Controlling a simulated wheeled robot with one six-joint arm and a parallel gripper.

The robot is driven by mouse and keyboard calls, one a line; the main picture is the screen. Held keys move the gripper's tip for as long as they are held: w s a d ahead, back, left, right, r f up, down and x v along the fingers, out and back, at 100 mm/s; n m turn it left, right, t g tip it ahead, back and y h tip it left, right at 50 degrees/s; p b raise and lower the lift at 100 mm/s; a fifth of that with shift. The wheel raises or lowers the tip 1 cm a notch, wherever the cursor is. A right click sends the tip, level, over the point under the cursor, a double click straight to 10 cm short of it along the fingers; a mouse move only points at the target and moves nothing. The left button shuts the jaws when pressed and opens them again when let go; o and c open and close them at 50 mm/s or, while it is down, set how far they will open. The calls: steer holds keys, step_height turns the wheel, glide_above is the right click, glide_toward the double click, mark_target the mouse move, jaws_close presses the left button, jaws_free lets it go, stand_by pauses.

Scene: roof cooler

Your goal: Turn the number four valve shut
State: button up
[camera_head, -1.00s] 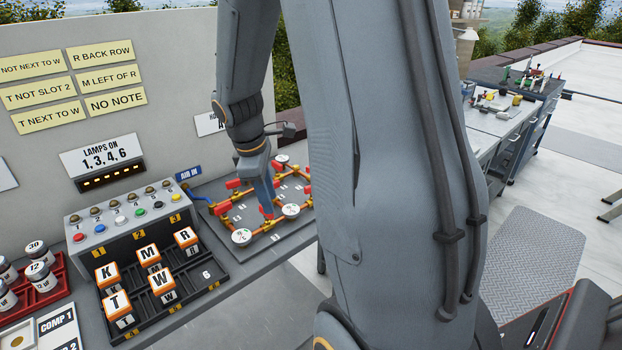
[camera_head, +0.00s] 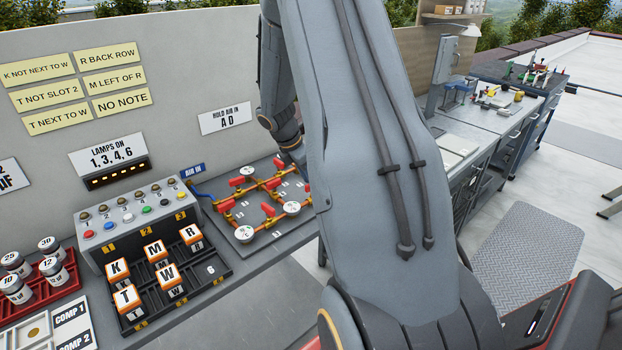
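The valve board (camera_head: 217,229) lies flat on the bench, with orange pipes and several red valve handles. One red handle (camera_head: 268,209) sits near the middle at an angle, another (camera_head: 225,206) is at the left, and one (camera_head: 237,181) is at the back left. White round gauges mark pipe corners, one at the front (camera_head: 244,233) and one at the right (camera_head: 291,208). The valve numbers are too small to read, so I cannot tell which is number four. My arm covers the board's right side. My gripper is hidden behind my arm.
Left of the board stand a lamp-and-button box (camera_head: 137,216) and a rack (camera_head: 213,287) of lettered blocks. A red jar tray (camera_head: 70,270) is far left. A workbench (camera_head: 490,125) stands behind at right.

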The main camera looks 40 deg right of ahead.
steer(key=shift+d+f, duration=0.15)
steer(key=shift+f, duration=0.3)
steer(key=shift+c, duration=0.2)
jaws_close()
